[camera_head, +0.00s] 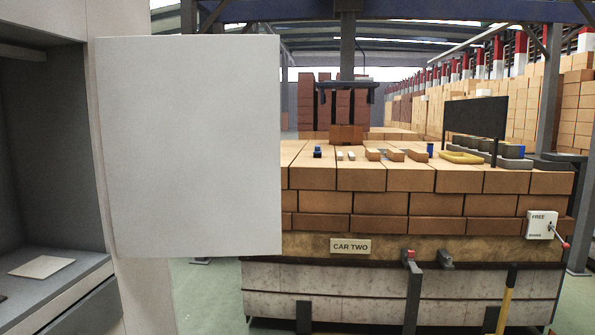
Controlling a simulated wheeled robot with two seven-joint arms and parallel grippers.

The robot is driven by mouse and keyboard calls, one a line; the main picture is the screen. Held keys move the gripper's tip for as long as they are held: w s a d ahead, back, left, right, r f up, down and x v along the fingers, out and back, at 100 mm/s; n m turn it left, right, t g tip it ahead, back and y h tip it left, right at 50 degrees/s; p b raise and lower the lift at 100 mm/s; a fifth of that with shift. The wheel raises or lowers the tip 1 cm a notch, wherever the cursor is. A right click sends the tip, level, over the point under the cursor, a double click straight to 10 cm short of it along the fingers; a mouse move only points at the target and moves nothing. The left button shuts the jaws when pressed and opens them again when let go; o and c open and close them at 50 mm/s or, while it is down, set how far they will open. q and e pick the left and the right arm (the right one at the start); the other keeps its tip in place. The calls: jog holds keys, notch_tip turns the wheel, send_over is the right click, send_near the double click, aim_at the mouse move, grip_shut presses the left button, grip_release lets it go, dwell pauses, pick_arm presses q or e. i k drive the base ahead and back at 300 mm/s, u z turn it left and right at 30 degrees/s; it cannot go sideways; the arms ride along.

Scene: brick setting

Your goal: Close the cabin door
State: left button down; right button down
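The cabin door (188,145) is a flat, pale grey panel standing upright left of the middle. It is open, swung out to the right of the grey cabin opening (45,150) at the left edge. Its left edge lies along the pale wall beside that opening. No handle shows on the face turned to me. Neither of my grippers is in view, and nothing is seen touching the door.
Inside the cabin, a light flat plate (41,267) lies on a grey shelf (70,285). Right of the door stands a brick-loaded car (340,280) with a "CAR TWO" sign (350,246). A lever box (541,225) is on its right side.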

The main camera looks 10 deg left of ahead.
aim_at(191, 125)
jog(key=i, duration=3.2)
jog(key=u, duration=3.6)
